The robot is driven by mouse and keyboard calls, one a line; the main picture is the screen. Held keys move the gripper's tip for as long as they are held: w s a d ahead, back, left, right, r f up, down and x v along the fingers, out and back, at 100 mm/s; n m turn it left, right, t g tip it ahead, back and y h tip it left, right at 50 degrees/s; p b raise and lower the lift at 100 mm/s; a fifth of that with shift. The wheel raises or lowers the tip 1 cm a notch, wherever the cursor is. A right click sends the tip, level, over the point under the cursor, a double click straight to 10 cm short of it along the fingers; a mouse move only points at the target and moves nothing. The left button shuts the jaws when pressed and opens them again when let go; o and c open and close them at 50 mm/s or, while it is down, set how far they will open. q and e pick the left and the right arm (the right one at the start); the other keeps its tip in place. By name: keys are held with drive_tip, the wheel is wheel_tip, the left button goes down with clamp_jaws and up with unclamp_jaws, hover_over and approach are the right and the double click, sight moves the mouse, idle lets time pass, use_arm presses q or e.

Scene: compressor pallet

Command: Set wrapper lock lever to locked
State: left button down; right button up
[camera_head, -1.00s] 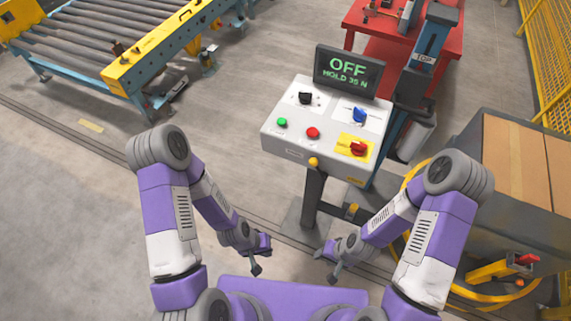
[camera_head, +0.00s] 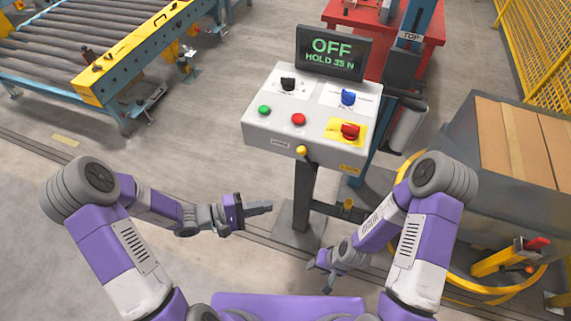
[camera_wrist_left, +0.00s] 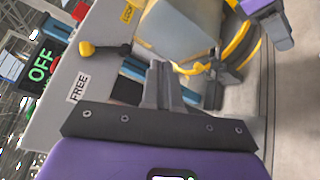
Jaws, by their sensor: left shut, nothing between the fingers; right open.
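A lever with a yellow knob (camera_head: 301,150) sits on the front face of the console (camera_head: 262,142). In the left wrist view the knob (camera_wrist_left: 86,48) and its short dark shaft lie between a white FREE label (camera_wrist_left: 77,88) and a yellow label starting "LOCK" (camera_wrist_left: 129,10). The lever appears to stand between the labels; its exact setting is unclear. My left gripper (camera_head: 262,207) is shut and empty, below and left of the knob, apart from it. Its closed fingers (camera_wrist_left: 160,85) also show in the wrist view. My right gripper (camera_head: 322,275) is open and empty, low beside the post.
The console carries a screen (camera_head: 333,52) reading OFF, HOLD 35 N, a black knob (camera_head: 288,84), a blue knob (camera_head: 348,97), a red switch (camera_head: 350,131) and green and red buttons. Its post (camera_head: 304,195) stands between my arms. Boxes (camera_head: 520,140) stand at right.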

use_arm(q)
drive_tip(key=w+a+r+n+t+b, duration=0.1)
drive_tip(key=w+a+r+t, duration=0.4)
drive_tip(key=w+t, duration=0.1)
drive_tip(key=shift+w+a+n+t, duration=0.25)
drive_tip(key=shift+a+n+t, duration=0.05)
drive_tip(key=shift+a+t, duration=0.1)
drive_tip(key=shift+r, duration=0.1)
drive_tip(key=b, duration=0.2)
approach(301, 146)
drive_tip(key=w, duration=0.2)
drive_tip(key=w+f, duration=0.1)
drive_tip(key=w, duration=0.1)
drive_tip(key=shift+w+d+f, duration=0.1)
drive_tip(key=shift+w, duration=0.1)
drive_tip(key=shift+s+d+r, duration=0.15)
drive_tip(key=shift+d, duration=0.4)
drive_tip(key=shift+s+d+r, duration=0.1)
drive_tip(key=shift+d+r, duration=0.1)
drive_tip(key=shift+d, duration=0.35)
drive_tip(key=shift+s+d+r, duration=0.1)
drive_tip(key=shift+d+r, duration=0.15)
drive_tip(key=shift+d, duration=0.4)
drive_tip(key=shift+d+r, duration=0.1)
drive_tip(key=shift+d, duration=0.05)
